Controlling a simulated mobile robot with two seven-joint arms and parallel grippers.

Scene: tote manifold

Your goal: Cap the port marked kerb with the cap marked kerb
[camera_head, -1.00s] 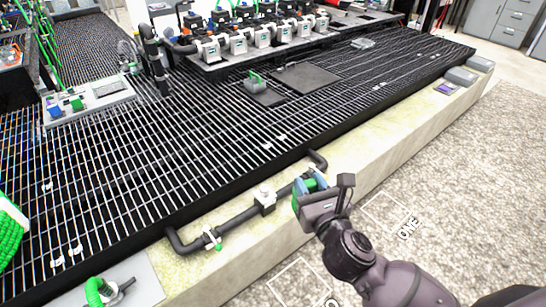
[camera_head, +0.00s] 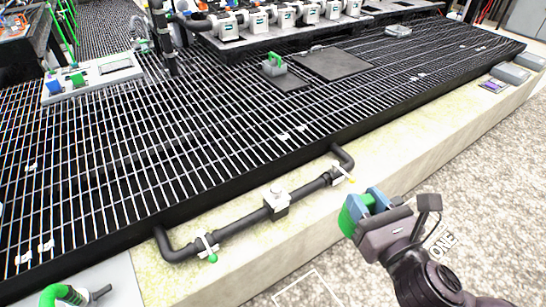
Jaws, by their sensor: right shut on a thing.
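My right gripper (camera_head: 366,204) is shut on a green, round-edged piece (camera_head: 351,217), which looks like a cap; I can read no mark on it. The gripper has blue fingertips and is in front of the pale kerb (camera_head: 408,134), to the right of a black pipe (camera_head: 245,220). The pipe runs along the kerb and bends at both ends, with a white block (camera_head: 277,199) at its middle. The held piece appears apart from the pipe. I cannot make out which port is marked kerb. My left gripper is not in view.
Black grating lies behind the kerb, with a small green-handled grey box (camera_head: 274,66) and a row of white units (camera_head: 255,20) at the back. A green hose fitting (camera_head: 62,293) is at the lower left. Gravel floor (camera_head: 500,190) is open at the right.

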